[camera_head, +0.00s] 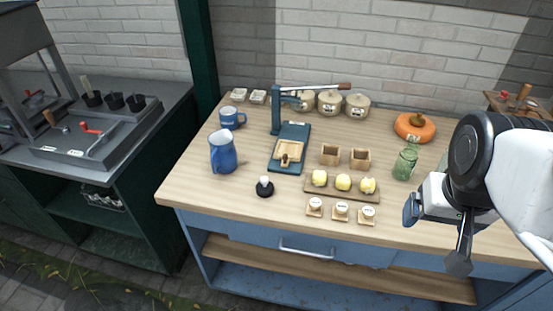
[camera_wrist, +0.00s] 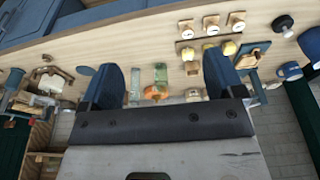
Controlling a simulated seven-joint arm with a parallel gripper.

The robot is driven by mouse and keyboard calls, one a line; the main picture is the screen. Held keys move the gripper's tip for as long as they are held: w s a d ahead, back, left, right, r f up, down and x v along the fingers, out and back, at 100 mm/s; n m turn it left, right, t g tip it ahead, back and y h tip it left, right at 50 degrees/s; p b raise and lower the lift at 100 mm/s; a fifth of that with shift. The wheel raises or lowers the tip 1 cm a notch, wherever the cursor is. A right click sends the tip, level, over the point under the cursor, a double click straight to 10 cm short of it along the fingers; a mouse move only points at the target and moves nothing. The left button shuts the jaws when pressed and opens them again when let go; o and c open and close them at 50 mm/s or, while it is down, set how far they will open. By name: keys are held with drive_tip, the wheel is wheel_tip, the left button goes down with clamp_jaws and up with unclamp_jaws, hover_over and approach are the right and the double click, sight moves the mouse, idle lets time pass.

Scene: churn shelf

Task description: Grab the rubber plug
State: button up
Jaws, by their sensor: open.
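A small black round piece with a pale knob (camera_head: 265,187), which looks like the rubber plug, stands on the wooden counter near its front edge, left of centre. It also shows in the wrist view (camera_wrist: 284,24) at the upper right. My gripper (camera_head: 435,236) is at the right of the head view, by the counter's front right part, well away from the plug. Its two blue fingers are spread in the wrist view (camera_wrist: 160,80), with nothing held between them.
A blue jug (camera_head: 223,154) stands left of the plug. A blue press (camera_head: 289,148) is behind it. Yellow pieces on a wooden board (camera_head: 325,188), small labelled blocks (camera_head: 341,211) and a green jar (camera_head: 405,164) lie between plug and gripper. An orange pumpkin-like pot (camera_head: 414,128) is behind.

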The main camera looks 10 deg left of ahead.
drive_tip(key=w+a+f+m+g+y, duration=0.2)
drive_tip(key=w+a+f+m+y, duration=0.3)
drive_tip(key=a, duration=0.4)
drive_tip(key=m+t+y, duration=0.2)
drive_tip(key=m+y, duration=0.6)
drive_tip(key=m, duration=0.6)
approach(266, 184)
drive_tip(key=shift+s+d+r, duration=0.25)
drive_tip(key=shift+d, duration=0.15)
drive_tip(key=shift+s+d+r, duration=0.25)
drive_tip(key=shift+d, duration=0.15)
drive_tip(key=shift+w+a+f+m, duration=0.15)
drive_tip(key=shift+w+f+m, duration=0.25)
drive_tip(key=shift+m, duration=0.2)
drive_tip(key=shift+a, duration=0.15)
drive_tip(key=shift+x, duration=3.3)
drive_tip(key=shift+a, duration=0.1)
